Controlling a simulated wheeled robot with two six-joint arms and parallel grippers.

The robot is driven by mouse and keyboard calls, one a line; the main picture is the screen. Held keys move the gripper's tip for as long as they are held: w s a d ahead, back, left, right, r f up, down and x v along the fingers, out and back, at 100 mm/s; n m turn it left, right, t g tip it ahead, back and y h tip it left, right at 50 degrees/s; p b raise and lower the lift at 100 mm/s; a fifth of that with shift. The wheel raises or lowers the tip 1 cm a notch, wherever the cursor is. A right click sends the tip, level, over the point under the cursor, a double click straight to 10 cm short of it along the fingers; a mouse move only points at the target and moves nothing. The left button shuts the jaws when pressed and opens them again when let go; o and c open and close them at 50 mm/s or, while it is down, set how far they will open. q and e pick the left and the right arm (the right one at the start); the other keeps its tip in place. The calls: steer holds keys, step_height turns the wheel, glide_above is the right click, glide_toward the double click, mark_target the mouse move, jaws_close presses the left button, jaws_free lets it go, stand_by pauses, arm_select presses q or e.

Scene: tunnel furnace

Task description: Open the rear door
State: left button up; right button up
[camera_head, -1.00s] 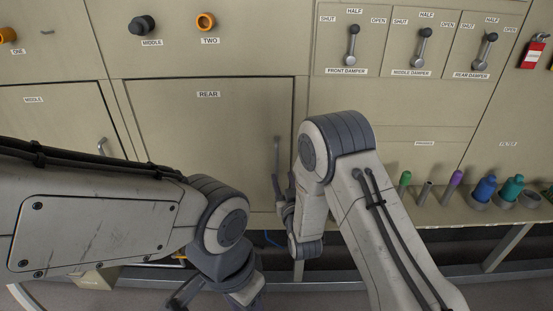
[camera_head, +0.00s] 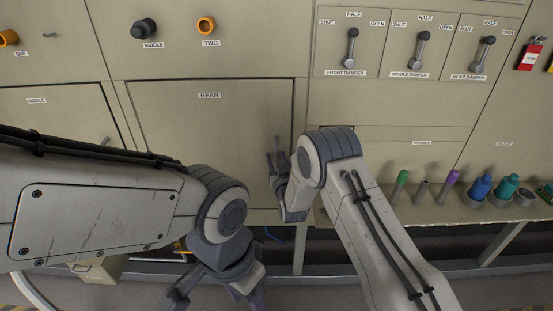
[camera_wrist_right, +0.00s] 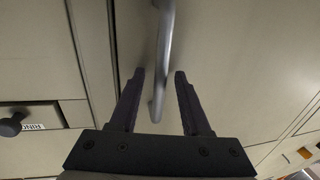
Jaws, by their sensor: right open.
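The rear door (camera_head: 205,150) is a beige panel labelled REAR, and it looks shut in the head view. Its upright metal handle (camera_head: 277,146) is near the right edge, with its lower part hidden by my right gripper (camera_head: 276,164). In the right wrist view the handle (camera_wrist_right: 162,70) runs down between the two dark fingers of the right gripper (camera_wrist_right: 160,78). The fingers are apart, with a gap on each side of the handle. My left gripper (camera_head: 215,297) hangs low at the bottom of the head view, its fingers spread and empty, away from the door.
The middle door (camera_head: 45,120) is at the left, partly hidden by my left arm. Three damper levers (camera_head: 420,50) are at the upper right. A shelf (camera_head: 440,212) with several coloured bottles and tools is right of my right arm. An orange ring (camera_head: 206,25) is above the door.

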jaws_close()
stand_by(1.4)
